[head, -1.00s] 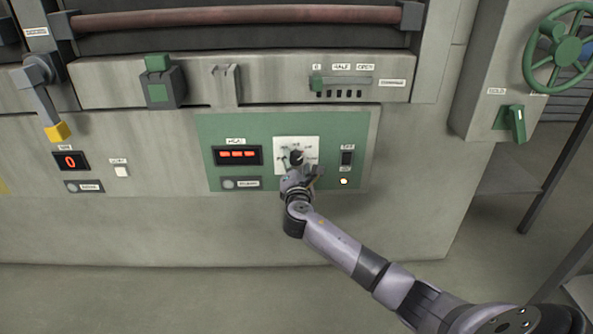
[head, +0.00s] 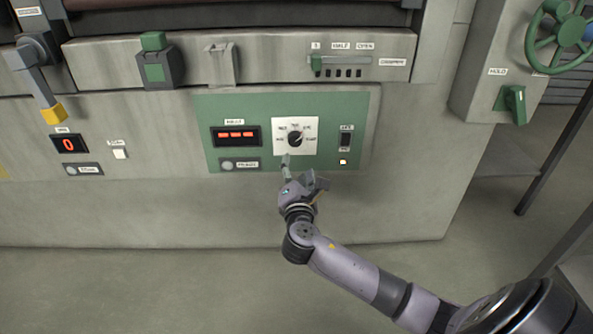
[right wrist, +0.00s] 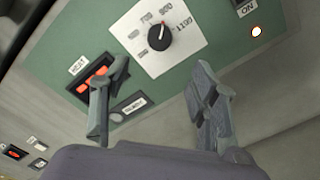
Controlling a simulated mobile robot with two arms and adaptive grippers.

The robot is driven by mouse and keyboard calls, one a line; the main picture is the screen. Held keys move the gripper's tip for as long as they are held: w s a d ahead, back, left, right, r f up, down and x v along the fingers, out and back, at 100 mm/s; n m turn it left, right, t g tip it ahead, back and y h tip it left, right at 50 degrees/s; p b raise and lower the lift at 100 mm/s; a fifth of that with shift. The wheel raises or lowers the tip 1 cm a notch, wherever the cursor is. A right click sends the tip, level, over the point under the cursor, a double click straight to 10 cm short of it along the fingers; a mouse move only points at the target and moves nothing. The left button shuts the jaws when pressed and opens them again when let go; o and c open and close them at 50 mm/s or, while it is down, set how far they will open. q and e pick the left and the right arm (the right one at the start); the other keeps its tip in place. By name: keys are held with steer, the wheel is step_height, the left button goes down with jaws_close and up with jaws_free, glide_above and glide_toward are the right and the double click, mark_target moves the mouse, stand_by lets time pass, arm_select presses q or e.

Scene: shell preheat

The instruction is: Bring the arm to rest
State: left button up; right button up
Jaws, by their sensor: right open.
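My right gripper (head: 303,173) is just below the green control panel (head: 275,105), open and empty, apart from the black rotary knob (head: 295,139) on its white plate. In the right wrist view its two fingers (right wrist: 158,108) are spread wide, with the knob (right wrist: 160,38) beyond them and nothing between them. The knob's pointer is turned toward the upper right in the head view. My left gripper does not show.
A red display (head: 236,135) and a switch (head: 346,140) with a lit lamp (head: 343,162) flank the knob. A yellow-tipped lever (head: 53,114) hangs at left. A green handle (head: 515,103) and handwheel (head: 558,36) are at right. The floor in front is clear.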

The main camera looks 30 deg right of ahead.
stand_by(0.3)
